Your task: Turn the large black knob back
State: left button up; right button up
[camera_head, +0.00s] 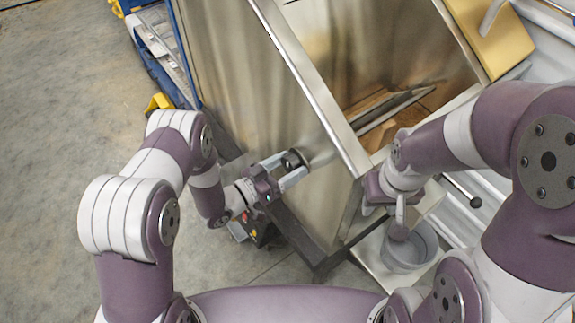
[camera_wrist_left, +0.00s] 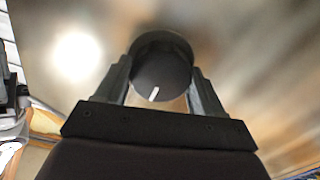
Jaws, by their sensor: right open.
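The large black knob (camera_wrist_left: 160,66) is round with a white pointer mark, which points down and slightly left in the left wrist view. In the head view the knob (camera_head: 293,159) sits on the hopper's steel side wall. My left gripper (camera_head: 290,168) has its two fingers on either side of the knob, seen also in the left wrist view (camera_wrist_left: 162,78). The fingertips are very close to the knob's sides; I cannot tell whether they touch it. My right gripper (camera_head: 399,214) is open, pointing down above a grey round container, its fingers partly hidden by its own wrist.
The steel hopper (camera_head: 235,75) fills the middle, with an open top and brown material (camera_head: 375,112) inside. The grey container (camera_head: 408,247) stands at its lower right. A rod with a dark ball end (camera_head: 474,201) sticks out at right. Bare floor (camera_head: 60,110) lies left.

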pick_arm(q)
jog(key=shift+n, duration=0.6)
jog(key=n, duration=0.4)
jog(key=shift+w, duration=0.15)
jog(key=n, duration=0.6)
jog(key=shift+w+a+r, duration=0.1)
jog(key=shift+c, duration=0.2)
jog(key=shift+n, duration=0.3)
jog(key=o, duration=1)
jog(key=shift+a, duration=0.1)
